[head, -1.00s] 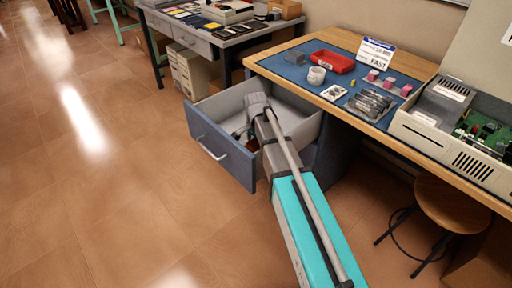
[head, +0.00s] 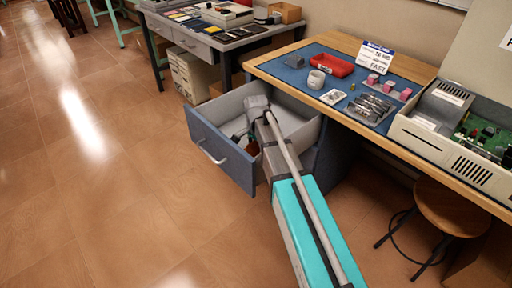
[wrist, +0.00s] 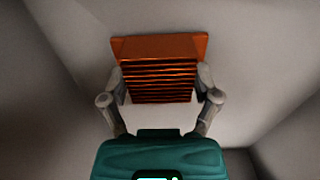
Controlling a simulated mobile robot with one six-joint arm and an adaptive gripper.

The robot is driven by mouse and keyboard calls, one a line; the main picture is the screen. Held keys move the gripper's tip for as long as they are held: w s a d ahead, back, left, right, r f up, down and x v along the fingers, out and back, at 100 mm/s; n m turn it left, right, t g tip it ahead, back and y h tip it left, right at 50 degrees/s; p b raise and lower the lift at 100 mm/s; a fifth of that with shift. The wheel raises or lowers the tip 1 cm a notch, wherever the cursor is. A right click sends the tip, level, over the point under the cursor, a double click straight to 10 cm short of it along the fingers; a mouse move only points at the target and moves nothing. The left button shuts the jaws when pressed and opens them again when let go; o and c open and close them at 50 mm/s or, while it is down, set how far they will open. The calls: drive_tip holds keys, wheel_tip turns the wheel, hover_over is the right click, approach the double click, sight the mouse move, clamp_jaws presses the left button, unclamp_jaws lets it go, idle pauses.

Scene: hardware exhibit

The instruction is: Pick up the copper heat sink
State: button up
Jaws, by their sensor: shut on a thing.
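The copper heat sink (wrist: 158,78) is an orange-brown block with a row of thin fins and a flat plate at its far side. It shows in the wrist view between the two fingers of my gripper (wrist: 160,85), which are shut on its sides. In the head view, a small part of the heat sink (head: 253,148) shows beside my gripper (head: 245,138), inside the open drawer (head: 222,148). My arm hides much of the drawer's inside. I cannot tell whether the heat sink touches the drawer floor.
The drawer's pale walls stand close around my gripper. A stool (head: 445,212) stands at the right. The floor at the left is clear.

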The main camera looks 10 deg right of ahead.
drive_tip(key=shift+r+p, duration=4.55)
drive_tip(key=shift+r, duration=0.15)
drive_tip(key=shift+r, duration=0.1)
wheel_tip(320, 180, up, 35)
drive_tip(key=p, duration=3.5)
hover_over(256, 146)
drive_tip(key=shift+w+f, duration=0.1)
drive_tip(key=shift+f, duration=0.1)
drive_tip(key=shift+a, duration=0.1)
